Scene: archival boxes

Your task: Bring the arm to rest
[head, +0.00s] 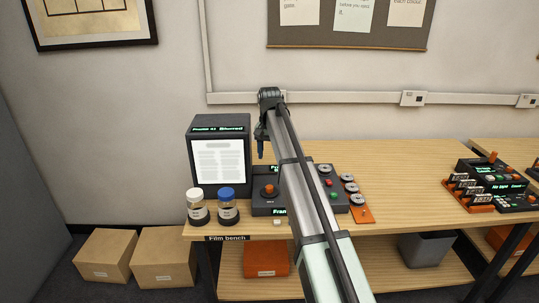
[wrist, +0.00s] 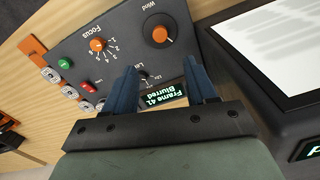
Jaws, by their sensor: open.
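My arm reaches from the bottom of the head view up over the bench, and my gripper (head: 260,150) hangs down above it, just right of the lit screen. In the wrist view my gripper (wrist: 165,85) has two blue fingers, spread apart with nothing between them. Beyond the fingers is a dark control panel (wrist: 115,45) with two orange knobs, a green and a red button and a small display reading "Frame 41 Blurred". The fingers appear apart from the panel, though the gap is hard to judge. My arm hides part of the panel in the head view.
A reader screen (head: 218,160) stands on the film bench (head: 410,190), left of my gripper. Jars with a white lid (head: 195,205) and a blue lid (head: 227,205) stand at the front edge. An orange strip with reels (head: 362,215) lies right of my arm. Bare wood lies farther right.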

